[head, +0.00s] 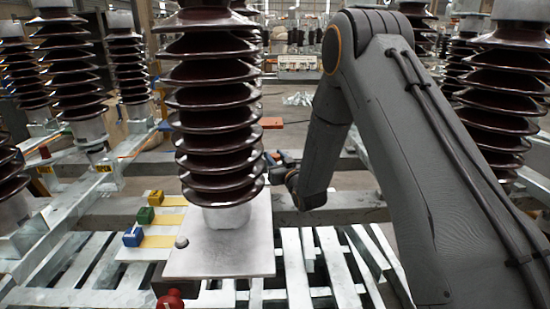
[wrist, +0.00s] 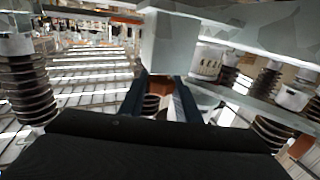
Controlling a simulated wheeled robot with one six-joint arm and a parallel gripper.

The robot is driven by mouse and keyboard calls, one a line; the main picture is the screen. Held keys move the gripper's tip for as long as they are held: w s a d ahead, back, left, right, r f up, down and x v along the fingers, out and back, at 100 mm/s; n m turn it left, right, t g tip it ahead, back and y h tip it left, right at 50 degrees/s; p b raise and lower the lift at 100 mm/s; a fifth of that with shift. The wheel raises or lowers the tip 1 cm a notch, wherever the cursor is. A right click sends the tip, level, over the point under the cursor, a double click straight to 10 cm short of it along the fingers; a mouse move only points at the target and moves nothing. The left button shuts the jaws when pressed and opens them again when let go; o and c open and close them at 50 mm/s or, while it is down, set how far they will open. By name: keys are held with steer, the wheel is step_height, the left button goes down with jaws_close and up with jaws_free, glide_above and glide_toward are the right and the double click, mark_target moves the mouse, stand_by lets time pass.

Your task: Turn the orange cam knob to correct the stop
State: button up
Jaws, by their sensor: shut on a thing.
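The orange cam knob (wrist: 160,83) shows in the wrist view as a small orange-brown patch between the two dark fingers, below a pale grey block. My gripper (wrist: 160,92) is shut on it, with one finger on each side. Most of the knob is hidden by the fingers and the block, so its turn angle cannot be told. In the head view my arm reaches down behind the central brown insulator. My gripper (head: 276,161) shows there only as a small dark shape at the insulator's right edge. The stop cannot be made out.
A large ribbed insulator (head: 215,100) stands on a pale plate (head: 225,262) beside my gripper. A red knob (head: 170,299) is at the bottom. Metal beams and more insulators surround the arm.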

mark_target(279, 158)
steer(key=shift+w+d+n+g+y+b, duration=0.15)
steer(key=shift+n+g+y+b, duration=0.4)
steer(key=shift+n+y, duration=0.7)
steer(key=shift+r+n+g+y+b, duration=0.1)
steer(key=shift+n+g+y+b, duration=0.15)
steer(key=shift+n+g+y, duration=0.55)
steer(key=shift+n+g+y+b, duration=0.25)
steer(key=shift+g+y, duration=0.2)
steer(key=shift+y, duration=0.6)
steer(key=o, duration=1.1)
steer(key=shift+s, duration=0.25)
steer(key=v, duration=0.7)
steer(key=shift+s+d, duration=0.2)
